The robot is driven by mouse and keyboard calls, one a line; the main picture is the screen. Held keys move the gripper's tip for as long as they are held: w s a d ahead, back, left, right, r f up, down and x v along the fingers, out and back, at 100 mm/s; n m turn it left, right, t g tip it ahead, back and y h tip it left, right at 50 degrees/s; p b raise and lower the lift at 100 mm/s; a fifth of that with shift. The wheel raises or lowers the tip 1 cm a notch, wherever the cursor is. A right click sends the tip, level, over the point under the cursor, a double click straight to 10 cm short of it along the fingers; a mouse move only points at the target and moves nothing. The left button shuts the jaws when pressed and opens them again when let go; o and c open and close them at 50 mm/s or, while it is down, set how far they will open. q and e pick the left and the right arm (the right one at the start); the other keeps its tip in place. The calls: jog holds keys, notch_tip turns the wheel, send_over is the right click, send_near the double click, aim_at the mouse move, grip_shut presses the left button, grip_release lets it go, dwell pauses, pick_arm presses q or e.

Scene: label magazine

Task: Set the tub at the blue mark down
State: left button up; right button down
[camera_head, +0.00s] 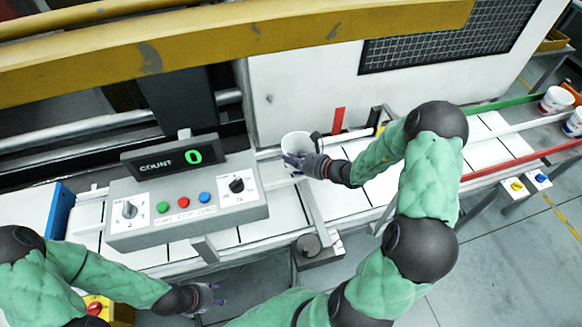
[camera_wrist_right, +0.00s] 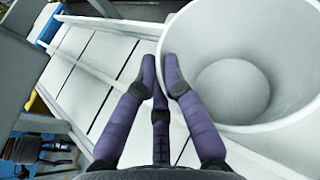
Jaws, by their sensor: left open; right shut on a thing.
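The white tub (camera_head: 296,143) is upright and open-topped over the white conveyor (camera_head: 262,232), behind the right end of the count box. My right gripper (camera_head: 299,162) is shut on its near rim. In the right wrist view the gripper's fingers (camera_wrist_right: 163,72) pinch the left part of the rim of the tub (camera_wrist_right: 285,55), which looks empty inside. Whether its base touches the belt is hidden. A blue panel (camera_head: 61,213) stands at the conveyor's left end; I cannot tell whether it is the blue mark. My left gripper (camera_head: 208,297) is open and empty in front of the conveyor.
The count box (camera_head: 190,215), its display (camera_head: 172,158) reading 0, stands left of the tub. A red upright plate (camera_head: 338,121) and a black one (camera_head: 374,116) stand to the right. Labelled tubs (camera_head: 555,100) are at far right. White machine housing is behind.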

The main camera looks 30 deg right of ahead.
jog(key=shift+f+b, duration=0.45)
jog(key=shift+f, duration=1.65)
jog(key=shift+f, duration=0.1)
jog(key=c, duration=1.3)
grip_release()
jog(key=shift+c, duration=0.2)
jog(key=p, duration=0.1)
send_near(291, 167)
jog(key=shift+w+a+r, duration=0.2)
jog(key=shift+w+a, duration=0.45)
jog(key=shift+a, duration=0.1)
